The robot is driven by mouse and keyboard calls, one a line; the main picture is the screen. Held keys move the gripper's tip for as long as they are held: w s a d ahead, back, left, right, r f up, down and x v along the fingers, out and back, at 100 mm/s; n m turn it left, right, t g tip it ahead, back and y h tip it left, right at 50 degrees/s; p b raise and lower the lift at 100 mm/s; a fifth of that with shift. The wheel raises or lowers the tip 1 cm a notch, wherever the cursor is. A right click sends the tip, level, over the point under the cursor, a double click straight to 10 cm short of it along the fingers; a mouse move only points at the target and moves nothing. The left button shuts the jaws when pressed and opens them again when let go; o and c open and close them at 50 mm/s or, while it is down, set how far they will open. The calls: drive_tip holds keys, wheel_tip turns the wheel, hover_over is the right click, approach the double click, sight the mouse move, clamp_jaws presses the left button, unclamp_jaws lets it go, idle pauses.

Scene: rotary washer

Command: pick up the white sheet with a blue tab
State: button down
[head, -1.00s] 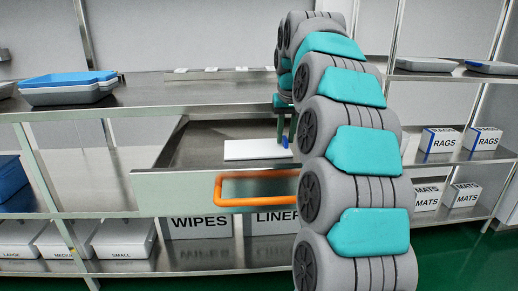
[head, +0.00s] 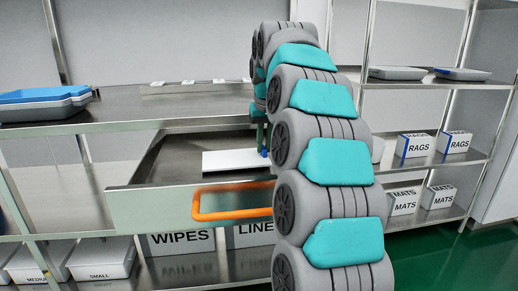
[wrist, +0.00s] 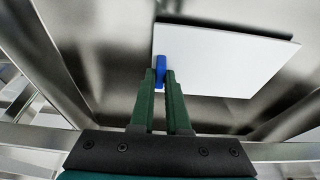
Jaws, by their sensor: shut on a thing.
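The white sheet (wrist: 215,62) shows in the wrist view, with its blue tab (wrist: 160,68) on its left edge. My gripper (wrist: 161,82) is shut on the blue tab, with its green fingers on either side of it. In the head view the white sheet (head: 232,161) is inside the open drawer, and the tab (head: 265,152) shows at its right end. A dark shadow lies along the sheet's edges in the wrist view; I cannot tell how far it is above the drawer floor. My arm hides part of the drawer's right side.
The drawer front (head: 140,207) has an orange handle (head: 205,205). A steel counter (head: 160,105) lies above the drawer, with blue and grey trays (head: 45,105) at its left. Labelled boxes (head: 182,242) stand below. Shelves with rags boxes (head: 416,145) and mats boxes stand at the right.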

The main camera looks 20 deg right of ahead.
drive_tip(key=shift+r, duration=2.65)
wheel_tip(320, 180, up, 6)
drive_tip(key=p, duration=0.6)
drive_tip(key=s+a+b, duration=0.1)
drive_tip(key=s+a, duration=0.1)
drive_tip(key=s, duration=0.7)
drive_tip(key=s+a+b, duration=0.2)
drive_tip(key=s+a, duration=0.1)
drive_tip(key=s, duration=0.7)
drive_tip(key=shift+a+f+b, duration=0.2)
drive_tip(key=shift+a+b, duration=0.05)
drive_tip(key=shift+b, duration=0.05)
